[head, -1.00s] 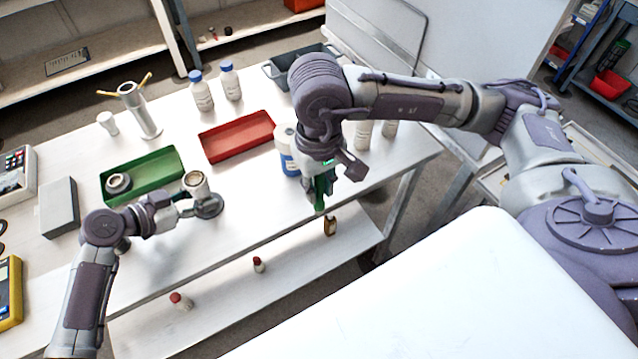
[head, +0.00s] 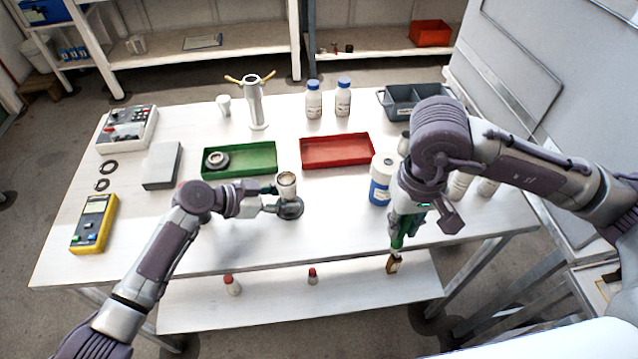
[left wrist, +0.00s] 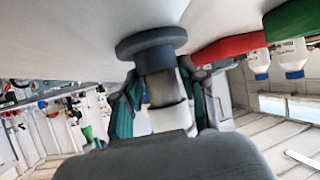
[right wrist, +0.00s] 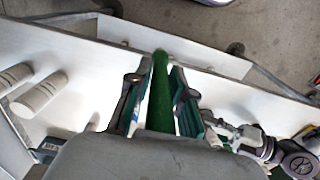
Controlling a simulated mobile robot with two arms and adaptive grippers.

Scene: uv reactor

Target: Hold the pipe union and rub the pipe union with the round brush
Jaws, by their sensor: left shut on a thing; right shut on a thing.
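The pipe union (head: 287,184), a pale cylinder with a dark grey flange, is in my left gripper (head: 268,201) just in front of the green tray. In the left wrist view the fingers close around its body (left wrist: 163,88), and the flange (left wrist: 150,43) points away from the palm, near the white tabletop. My right gripper (head: 404,222) is shut on the round brush (head: 398,241) by the table's front right edge. Only its green, tapering handle (right wrist: 160,95) shows clearly; I cannot make out bristles. Brush and union are well apart.
The green tray (head: 262,166) holds a dark ring-shaped part (head: 216,159). A red tray (head: 337,151), a blue-labelled bottle (head: 381,182) beside my right gripper, and a metal stand (head: 255,104) are on the table (head: 335,225). Small bottles stand on the lower shelf (head: 270,293).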

